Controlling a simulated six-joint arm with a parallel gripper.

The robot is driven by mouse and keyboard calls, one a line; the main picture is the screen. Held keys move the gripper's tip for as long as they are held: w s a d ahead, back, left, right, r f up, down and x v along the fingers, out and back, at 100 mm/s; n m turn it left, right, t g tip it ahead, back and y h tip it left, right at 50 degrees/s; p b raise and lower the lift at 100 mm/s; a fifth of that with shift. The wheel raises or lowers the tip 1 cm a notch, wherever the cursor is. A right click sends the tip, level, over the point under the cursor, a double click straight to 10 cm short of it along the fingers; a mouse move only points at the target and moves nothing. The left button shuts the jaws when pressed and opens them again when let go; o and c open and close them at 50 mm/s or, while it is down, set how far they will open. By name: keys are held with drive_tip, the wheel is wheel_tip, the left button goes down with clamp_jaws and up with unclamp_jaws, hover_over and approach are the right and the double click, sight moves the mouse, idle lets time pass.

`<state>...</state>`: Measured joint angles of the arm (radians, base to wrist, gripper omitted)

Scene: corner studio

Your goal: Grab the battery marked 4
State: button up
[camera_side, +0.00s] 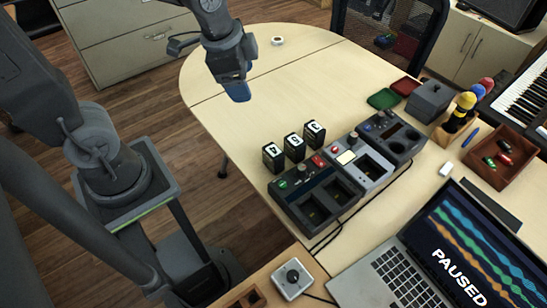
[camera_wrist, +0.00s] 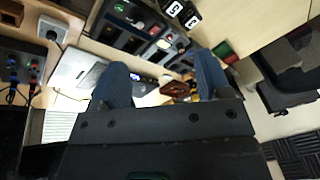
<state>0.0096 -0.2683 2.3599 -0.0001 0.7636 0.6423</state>
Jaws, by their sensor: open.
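The battery marked 4 (camera_side: 272,158) is a black block with a white number label. It stands at the left end of a row of three on the pale table. The battery marked 5 (camera_side: 294,147) and the battery marked 3 (camera_side: 314,133) stand beside it. Two batteries also show at the top of the wrist view, one labelled 5 (camera_wrist: 174,9); I cannot make out the 4 there. My gripper (camera_side: 239,92) is open and empty, with blue fingertips, above the table and up-left of the batteries. Both fingers (camera_wrist: 162,64) show apart in the wrist view.
Close behind the batteries are a dark charger (camera_side: 309,199), a grey charger (camera_side: 362,163) and a dark dock (camera_side: 397,138). A laptop (camera_side: 440,255), a wooden tray (camera_side: 503,160) and small red and green trays (camera_side: 383,99) lie farther off. The table's left part is mostly clear.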

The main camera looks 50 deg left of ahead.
drive_tip(key=w+f+m+g, duration=0.2)
drive_tip(key=w+f+m, duration=0.35)
drive_tip(key=f, duration=0.35)
drive_tip(key=m+g, duration=0.1)
drive_tip(key=m, duration=0.4)
approach(271, 151)
wheel_tip(271, 151, down, 8)
drive_tip(key=shift+w+f, duration=0.1)
drive_tip(key=shift+w, duration=0.05)
drive_tip(key=shift+w+f, duration=0.15)
drive_tip(key=shift+f, duration=1.2)
drive_tip(key=shift+w+f, duration=0.15)
drive_tip(key=shift+f, duration=1.2)
drive_tip(key=shift+c, duration=0.4)
drive_tip(key=c, duration=1.1)
drive_tip(key=shift+r, duration=0.1)
